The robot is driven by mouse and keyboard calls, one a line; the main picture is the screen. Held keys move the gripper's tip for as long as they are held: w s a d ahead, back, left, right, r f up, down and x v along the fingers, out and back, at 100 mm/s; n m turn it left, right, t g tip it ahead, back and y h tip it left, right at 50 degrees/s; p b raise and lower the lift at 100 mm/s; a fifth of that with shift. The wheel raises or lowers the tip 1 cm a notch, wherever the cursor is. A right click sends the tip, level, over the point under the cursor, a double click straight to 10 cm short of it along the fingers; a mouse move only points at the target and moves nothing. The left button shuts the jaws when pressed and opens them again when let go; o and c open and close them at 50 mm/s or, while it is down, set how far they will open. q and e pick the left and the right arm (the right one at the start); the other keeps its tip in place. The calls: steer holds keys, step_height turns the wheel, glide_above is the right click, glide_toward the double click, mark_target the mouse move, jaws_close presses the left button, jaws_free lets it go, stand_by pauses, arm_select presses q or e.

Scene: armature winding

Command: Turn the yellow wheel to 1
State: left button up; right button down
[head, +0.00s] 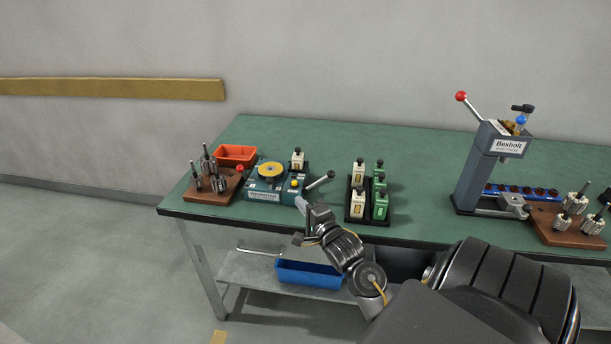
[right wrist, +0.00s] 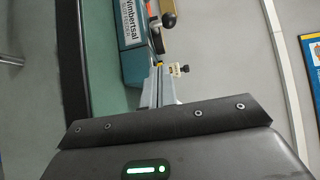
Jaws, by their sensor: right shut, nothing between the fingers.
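The yellow wheel (head: 270,170) lies flat on top of the teal winding machine (head: 262,195) near the left end of the green table. The marks around the wheel are too small to read. My right gripper (head: 300,202) is at the machine's front right corner, below the black-knobbed lever (head: 319,181). It is shut with nothing in it and is apart from the wheel. In the right wrist view the gripper fingers (right wrist: 158,82) point toward the machine's labelled front (right wrist: 132,25); the wheel is not visible there. My left gripper is not in view.
A wooden block with armatures (head: 212,187) and an orange bin (head: 236,155) stand left of the machine. A black rack (head: 356,215) with white and green units stands to its right. A press (head: 490,165) stands farther right. The table between rack and press is clear.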

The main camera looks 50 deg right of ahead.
steer(key=x, duration=0.5)
steer(key=shift+w, duration=0.3)
steer(key=shift+w+a+p, duration=0.3)
steer(key=shift+w+a, duration=0.35)
steer(key=shift+w, duration=0.25)
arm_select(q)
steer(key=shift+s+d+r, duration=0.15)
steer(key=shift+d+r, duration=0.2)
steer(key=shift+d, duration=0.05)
arm_select(e)
steer(key=shift+w+a, duration=0.4)
steer(key=shift+w, duration=0.15)
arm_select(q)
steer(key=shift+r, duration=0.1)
